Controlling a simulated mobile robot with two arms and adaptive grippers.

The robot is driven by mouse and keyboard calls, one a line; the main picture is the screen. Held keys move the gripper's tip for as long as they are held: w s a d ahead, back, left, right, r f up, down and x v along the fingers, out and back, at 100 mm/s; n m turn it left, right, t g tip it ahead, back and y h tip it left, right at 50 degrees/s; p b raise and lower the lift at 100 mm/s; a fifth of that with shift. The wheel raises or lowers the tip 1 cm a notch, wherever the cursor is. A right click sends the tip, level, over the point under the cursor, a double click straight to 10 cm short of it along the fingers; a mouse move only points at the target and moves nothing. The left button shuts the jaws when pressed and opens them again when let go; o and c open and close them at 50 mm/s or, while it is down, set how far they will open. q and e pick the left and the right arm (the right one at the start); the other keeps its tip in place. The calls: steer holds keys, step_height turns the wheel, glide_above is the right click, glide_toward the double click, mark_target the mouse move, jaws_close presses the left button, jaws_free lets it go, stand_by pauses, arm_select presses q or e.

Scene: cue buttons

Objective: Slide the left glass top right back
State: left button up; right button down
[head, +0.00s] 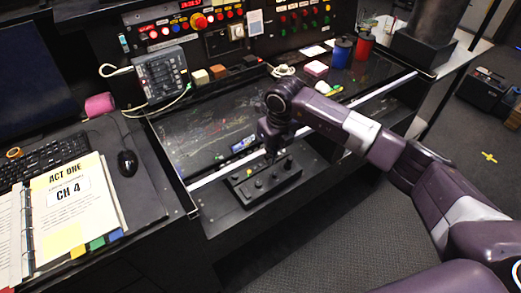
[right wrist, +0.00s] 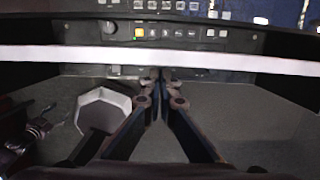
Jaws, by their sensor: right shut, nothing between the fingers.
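A dark, shiny glass top (head: 205,128) covers the desk section below the upright button panel. A pale rail (head: 225,168) runs along its front edge, rising to the right. The rail also crosses the right wrist view (right wrist: 240,61). I cannot tell where the left glass ends and another begins. My right gripper (head: 270,153) points down at the front edge, by the rail and just behind a black control box. In the right wrist view my right gripper (right wrist: 159,76) is shut and empty, its tips near the rail; contact is unclear. My left gripper is out of view.
The black control box (head: 262,183) with knobs sits in front of the rail. A binder (head: 70,207), keyboard and mouse (head: 127,163) lie at left.

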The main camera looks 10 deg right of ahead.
mark_target(254, 140)
steer(key=shift+w, duration=0.1)
steer(key=shift+w+a+b, duration=0.55)
steer(key=shift+w+b, duration=0.65)
steer(key=shift+w, duration=0.2)
steer(key=shift+w+a+b, duration=0.5)
steer(key=shift+w+b, duration=0.7)
steer(key=shift+w, duration=0.15)
steer(key=shift+w+a+b, duration=0.55)
steer(key=shift+w+b, duration=0.65)
steer(key=shift+w, duration=0.2)
steer(key=shift+w+r, duration=0.1)
